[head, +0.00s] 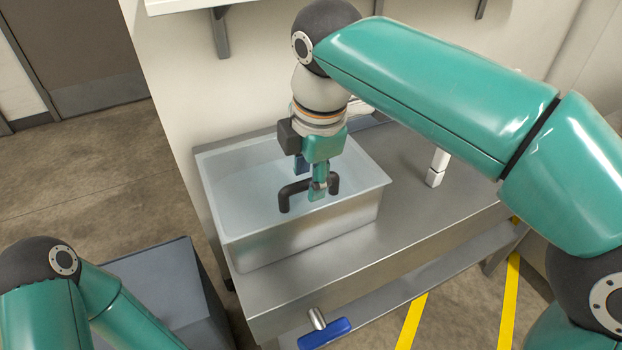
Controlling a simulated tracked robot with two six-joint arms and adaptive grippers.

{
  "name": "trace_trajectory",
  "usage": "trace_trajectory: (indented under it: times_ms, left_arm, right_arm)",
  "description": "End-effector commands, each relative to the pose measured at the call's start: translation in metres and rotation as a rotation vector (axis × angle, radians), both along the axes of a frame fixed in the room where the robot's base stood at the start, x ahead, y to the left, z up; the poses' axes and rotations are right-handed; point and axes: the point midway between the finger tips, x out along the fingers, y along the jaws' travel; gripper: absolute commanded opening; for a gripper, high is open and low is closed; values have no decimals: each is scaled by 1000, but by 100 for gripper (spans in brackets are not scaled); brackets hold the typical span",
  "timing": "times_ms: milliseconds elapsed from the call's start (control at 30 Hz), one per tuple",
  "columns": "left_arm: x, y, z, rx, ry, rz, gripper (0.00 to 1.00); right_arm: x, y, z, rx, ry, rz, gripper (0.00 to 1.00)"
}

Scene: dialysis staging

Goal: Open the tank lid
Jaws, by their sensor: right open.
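The tank (310,238) is a metal box with a pale rim on the steel counter. A pale bluish, see-through surface, apparently the lid (240,190), lies within its rim; I cannot tell clearly if it is fully seated. A black arched handle (284,199) stands over this surface. My right gripper (311,180) points down at the handle, its teal and blue fingers open around or beside the bar. Contact cannot be made out, and the fingers hide part of the handle. My left arm shows at the lower left, but its gripper is out of view.
The steel counter (420,205) has clear room right of the tank. A white upright object (437,168) stands there. A blue-handled fitting (325,333) sticks out at the counter's front. A dark grey box (165,280) stands at lower left. A wall rises behind the tank.

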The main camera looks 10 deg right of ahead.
Motion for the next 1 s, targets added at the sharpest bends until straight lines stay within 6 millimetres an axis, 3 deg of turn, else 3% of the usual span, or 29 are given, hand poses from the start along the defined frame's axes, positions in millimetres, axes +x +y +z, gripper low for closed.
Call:
trace_trajectory:
  times_ms: [333, 600, 1000]
  left_arm:
    - [0, 0, -1, 0, 0, 0, 40]
    - [0, 0, -1, 0, 0, 0, 40]
    - [0, 0, 1, 0, 0, 0, 40]
  right_arm:
    - [1, 0, -3, 0, 0, 0, 43]
    - [1, 1, -3, 0, 0, 1, 0]
    - [1, -1, -2, -1, 0, 1, 0]
